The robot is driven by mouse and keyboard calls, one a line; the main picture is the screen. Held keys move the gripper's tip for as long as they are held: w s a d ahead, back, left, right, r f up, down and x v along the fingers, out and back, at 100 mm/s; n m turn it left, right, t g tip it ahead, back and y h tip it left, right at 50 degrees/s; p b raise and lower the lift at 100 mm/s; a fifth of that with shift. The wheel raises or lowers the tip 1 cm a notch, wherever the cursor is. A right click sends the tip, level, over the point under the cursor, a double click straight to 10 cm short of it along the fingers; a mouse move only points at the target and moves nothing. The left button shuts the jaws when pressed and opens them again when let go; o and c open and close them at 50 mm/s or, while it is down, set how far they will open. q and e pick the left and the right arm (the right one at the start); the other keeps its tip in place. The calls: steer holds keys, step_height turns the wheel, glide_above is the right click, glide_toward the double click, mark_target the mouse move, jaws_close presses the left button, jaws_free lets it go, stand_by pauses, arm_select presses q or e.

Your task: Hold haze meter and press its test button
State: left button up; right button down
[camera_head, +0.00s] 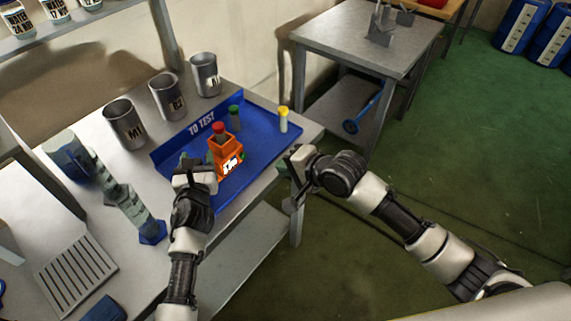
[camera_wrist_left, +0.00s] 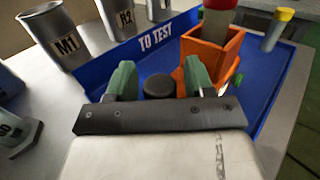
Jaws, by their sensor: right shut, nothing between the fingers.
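The orange haze meter (camera_head: 226,158) stands on the blue tray, with a lit display on its front and a green knob-like part (camera_head: 242,155) on its right side. A red-capped vial (camera_head: 219,129) stands upright in its top. My left gripper (camera_head: 195,163) is at the meter's left. In the left wrist view its green fingers (camera_wrist_left: 160,80) are apart, with a black round cap (camera_wrist_left: 158,86) showing between them. The right finger overlaps the meter (camera_wrist_left: 212,55); I cannot tell whether they touch. My right gripper (camera_head: 297,160) is shut and empty, off the tray's right edge.
The blue tray (camera_head: 262,150) marked TO TEST also holds a green-capped vial (camera_head: 235,112) and a yellow-capped vial (camera_head: 283,118). A tall grey-green apparatus (camera_head: 118,195) stands at left.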

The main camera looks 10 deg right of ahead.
arm_select(q)
steer(key=shift+o, duration=0.2)
steer(key=shift+s, duration=0.1)
steer(key=s, duration=1.1)
steer(key=shift+s, duration=0.4)
steer(key=shift+o, duration=0.4)
steer(key=o, duration=0.4)
steer(key=shift+s+a+b, duration=0.1)
steer(key=shift+s+b, duration=0.25)
steer(key=shift+s, duration=1.35)
steer(key=shift+s+r+b, duration=0.15)
steer(key=shift+s+b, duration=0.25)
steer(key=shift+s, duration=1)
steer(key=shift+s+r+b, duration=0.1)
steer(key=shift+s+b, duration=0.3)
steer(key=shift+s, duration=1)
